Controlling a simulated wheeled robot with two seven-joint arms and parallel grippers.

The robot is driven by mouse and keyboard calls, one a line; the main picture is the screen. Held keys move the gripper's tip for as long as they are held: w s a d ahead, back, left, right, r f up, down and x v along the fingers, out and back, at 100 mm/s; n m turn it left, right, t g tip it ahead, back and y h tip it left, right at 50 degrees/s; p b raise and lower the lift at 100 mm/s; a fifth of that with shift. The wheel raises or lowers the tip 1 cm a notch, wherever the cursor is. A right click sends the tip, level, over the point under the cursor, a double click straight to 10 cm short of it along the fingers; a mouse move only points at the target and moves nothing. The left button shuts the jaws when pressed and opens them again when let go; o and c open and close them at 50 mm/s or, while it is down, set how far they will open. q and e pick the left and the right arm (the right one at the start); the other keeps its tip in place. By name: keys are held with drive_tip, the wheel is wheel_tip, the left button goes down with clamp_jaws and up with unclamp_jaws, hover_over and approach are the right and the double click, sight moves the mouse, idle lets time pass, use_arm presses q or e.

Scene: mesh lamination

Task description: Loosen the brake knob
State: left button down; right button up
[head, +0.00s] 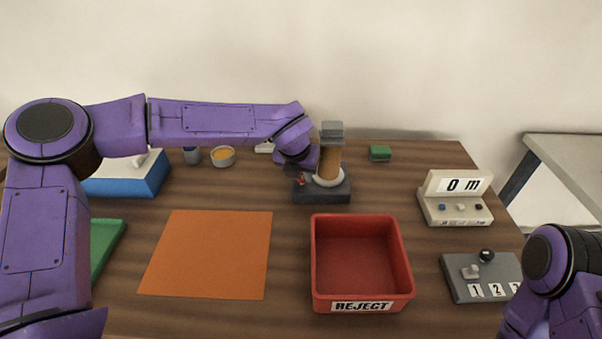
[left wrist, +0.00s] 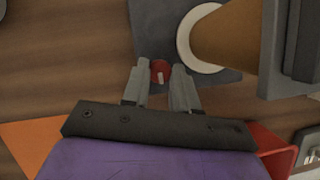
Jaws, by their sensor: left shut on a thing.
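The brake knob (left wrist: 160,71) is small and red with a pale mark, at the edge of a dark grey base. It also shows in the head view (head: 301,181), partly hidden by my gripper. The base (head: 322,192) carries an upright brown roll (head: 329,163) with a white ring under it and a grey block on top. My left gripper (left wrist: 160,76) is shut on the knob, with a finger on each side of it. My right arm is at the lower right of the head view, and its gripper is out of the picture.
A red REJECT box (head: 363,305) and an orange mat (head: 208,254) lie in front. A counter reading "0 m" (head: 456,199) and a grey numbered panel (head: 481,278) stand right. A blue-sided box (head: 127,185), a cup (head: 222,158) and a green block (head: 380,152) are further back.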

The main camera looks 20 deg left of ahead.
use_arm(q)
drive_tip(key=shift+s+f, duration=0.15)
drive_tip(key=shift+f, duration=0.15)
drive_tip(key=c, duration=0.9)
unclamp_jaws()
drive_tip(key=shift+r, duration=0.1)
drive_tip(key=shift+r, duration=0.25)
drive_tip(key=b+v, duration=0.1)
drive_tip(key=v, duration=0.9)
